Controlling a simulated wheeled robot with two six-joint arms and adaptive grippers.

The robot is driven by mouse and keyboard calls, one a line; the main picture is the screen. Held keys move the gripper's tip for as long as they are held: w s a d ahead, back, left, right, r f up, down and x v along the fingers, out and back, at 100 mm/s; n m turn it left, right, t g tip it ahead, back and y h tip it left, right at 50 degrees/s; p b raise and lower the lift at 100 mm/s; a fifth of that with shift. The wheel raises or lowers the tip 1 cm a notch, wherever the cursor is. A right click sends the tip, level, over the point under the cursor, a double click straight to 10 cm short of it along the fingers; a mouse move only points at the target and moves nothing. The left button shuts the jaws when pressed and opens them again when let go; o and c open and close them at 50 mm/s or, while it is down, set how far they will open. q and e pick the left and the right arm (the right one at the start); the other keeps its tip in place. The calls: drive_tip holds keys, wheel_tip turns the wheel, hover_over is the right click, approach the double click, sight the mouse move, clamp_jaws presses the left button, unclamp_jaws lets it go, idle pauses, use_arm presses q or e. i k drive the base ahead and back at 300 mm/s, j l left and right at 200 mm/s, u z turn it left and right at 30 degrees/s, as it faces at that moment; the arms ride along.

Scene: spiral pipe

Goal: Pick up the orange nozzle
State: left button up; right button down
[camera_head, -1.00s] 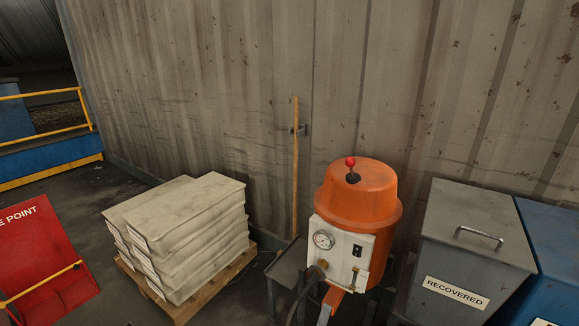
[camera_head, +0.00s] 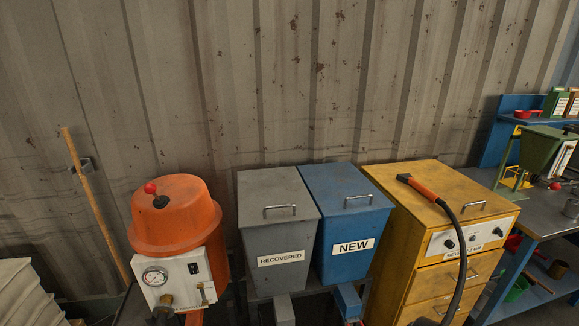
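The orange nozzle (camera_head: 424,189) lies on top of the yellow cabinet (camera_head: 396,180), near its left side. It has an orange grip and a black tip pointing to the back left. A black hose (camera_head: 461,262) runs from its near end down over the front of the cabinet. Neither of my grippers is in view, so nothing is seen touching the nozzle.
A grey RECOVERED bin (camera_head: 278,228) and a blue NEW bin (camera_head: 350,218) stand left of the cabinet. Further left is an orange machine (camera_head: 176,217) with a gauge. A workbench (camera_head: 535,207) stands at right. A corrugated wall (camera_head: 270,85) closes the back.

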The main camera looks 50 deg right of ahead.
sight(407, 179)
drive_tip(key=z, duration=2.45)
drive_tip(key=i+l+u, duration=0.1)
drive_tip(key=u, duration=0.35)
drive_tip(key=l+u, duration=0.25)
drive_tip(key=u, duration=0.2)
drive_tip(key=l+u, duration=0.25)
drive_tip(key=u, duration=0.2)
drive_tip(key=i, duration=0.05)
